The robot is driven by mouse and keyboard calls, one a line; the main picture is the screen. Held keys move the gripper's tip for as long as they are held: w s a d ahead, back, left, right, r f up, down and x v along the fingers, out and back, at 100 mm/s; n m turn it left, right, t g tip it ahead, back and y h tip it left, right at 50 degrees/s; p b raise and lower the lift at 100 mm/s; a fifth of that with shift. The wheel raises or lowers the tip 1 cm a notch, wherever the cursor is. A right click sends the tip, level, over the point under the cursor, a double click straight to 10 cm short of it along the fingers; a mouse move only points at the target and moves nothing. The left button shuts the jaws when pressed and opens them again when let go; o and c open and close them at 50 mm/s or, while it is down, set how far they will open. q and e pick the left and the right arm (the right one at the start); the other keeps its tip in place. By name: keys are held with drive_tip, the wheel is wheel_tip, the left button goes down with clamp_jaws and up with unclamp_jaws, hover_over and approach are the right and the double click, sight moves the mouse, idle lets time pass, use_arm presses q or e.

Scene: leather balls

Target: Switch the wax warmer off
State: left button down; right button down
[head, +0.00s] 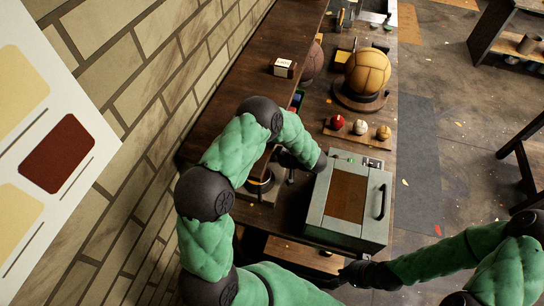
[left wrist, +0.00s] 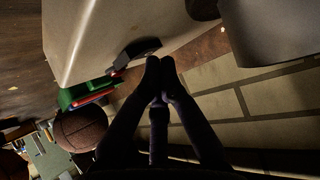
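The wax warmer (head: 262,186) appears to be the dark round pot with a yellowish ring, left of the green-grey box and partly hidden by my left arm. In the left wrist view a pale body (left wrist: 110,30) fills the top, with a dark lever-like switch (left wrist: 135,50) on it. My left gripper (left wrist: 160,65) has its fingertips together, close beside that switch; I cannot tell whether they touch. Nothing shows between them. The switch's position is unclear. My right gripper (head: 368,275) is dark and low, in front of the green-grey box, away from the pot; its fingers are not distinct.
The green-grey box (head: 317,209) with a brown panel and black handle stands right of the pot. Small balls (head: 360,127) on a wooden strip and a large tan ball (head: 367,70) lie farther back. The brick wall (head: 150,60) is close on the left.

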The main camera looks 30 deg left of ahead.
use_arm(q)
drive_tip(key=shift+r, duration=0.1)
drive_tip(key=shift+d+r+p, duration=0.1)
drive_tip(key=shift+r+p, duration=0.6)
drive_tip(key=shift+p, duration=0.1)
drive_tip(key=r+p, duration=0.4)
drive_tip(key=r, duration=0.1)
drive_tip(key=shift+w+d+p, duration=0.1)
drive_tip(key=shift+d+p, duration=0.2)
drive_tip(key=shift+p, duration=0.05)
drive_tip(key=shift+f, duration=0.1)
idle(0.4)
